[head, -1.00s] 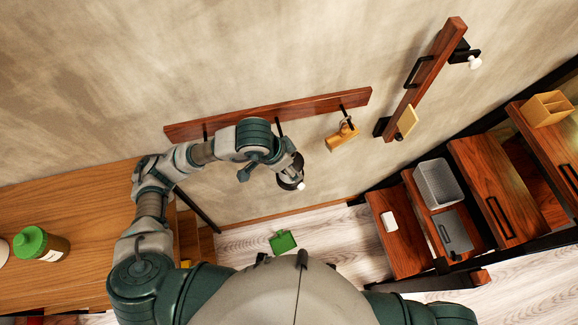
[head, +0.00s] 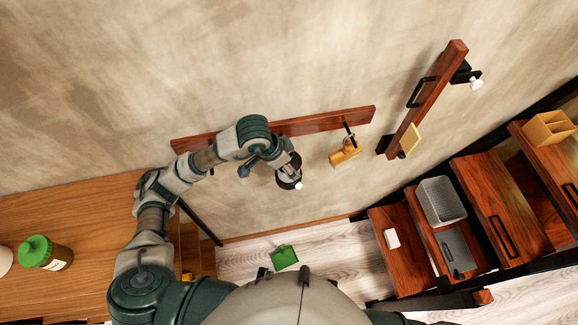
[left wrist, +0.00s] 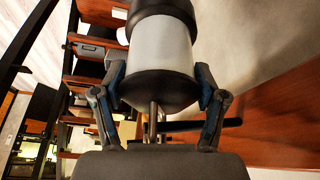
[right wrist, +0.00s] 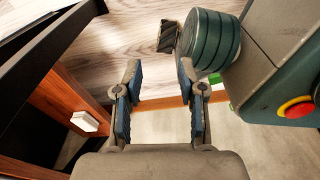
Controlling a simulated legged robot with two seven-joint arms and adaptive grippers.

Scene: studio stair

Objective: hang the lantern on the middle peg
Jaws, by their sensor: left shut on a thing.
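My left gripper (head: 283,168) is shut on the lantern (head: 289,178), a dark-capped cylinder with a pale body, held in front of the peg rail (head: 330,121). In the left wrist view the lantern (left wrist: 162,52) sits between both fingers. A thin metal stem shows at its near end, close to a black peg (left wrist: 205,125) standing out from the rail (left wrist: 275,110); I cannot tell whether they touch. The middle peg is hidden behind my arm in the head view. My right gripper (right wrist: 160,105) is open and empty over the floor.
An orange-yellow object (head: 345,152) hangs at the right peg. A sloping wooden rail (head: 430,95) is mounted farther right. Stair treads with a grey basket (head: 441,200) rise at right. A wooden surface (head: 80,215) with a green-lidded jar (head: 45,252) is at left.

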